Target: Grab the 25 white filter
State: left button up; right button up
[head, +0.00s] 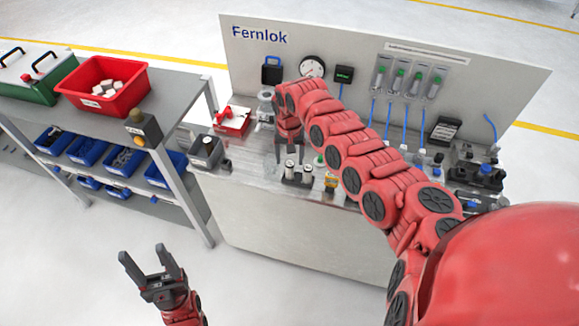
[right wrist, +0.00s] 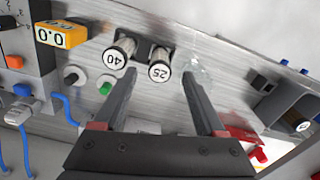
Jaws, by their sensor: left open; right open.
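The white filter marked 25 (right wrist: 159,72) stands in a dark holder on the metal bench, beside another white filter marked 40 (right wrist: 114,58). In the head view the 25 filter (head: 290,168) is the left one of the pair and the 40 filter (head: 307,173) the right one. My right gripper (right wrist: 160,76) is open above the bench. In its wrist view the 25 filter shows between its fingertips, with no visible contact. In the head view the right gripper (head: 288,152) is just above it. My left gripper (head: 153,262) is open and empty over the floor, left of the bench.
A yellow meter (right wrist: 62,36) stands near the 40 filter. A grey bin (head: 206,152) and a red tray (head: 232,121) are on the bench's left. The back panel (head: 480,75) carries gauges and tubes. A shelf at left holds a red bin (head: 75,97).

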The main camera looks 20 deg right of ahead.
jog(key=shift+f, duration=1.1)
grip_shut()
jog(key=shift+r, duration=0.1)
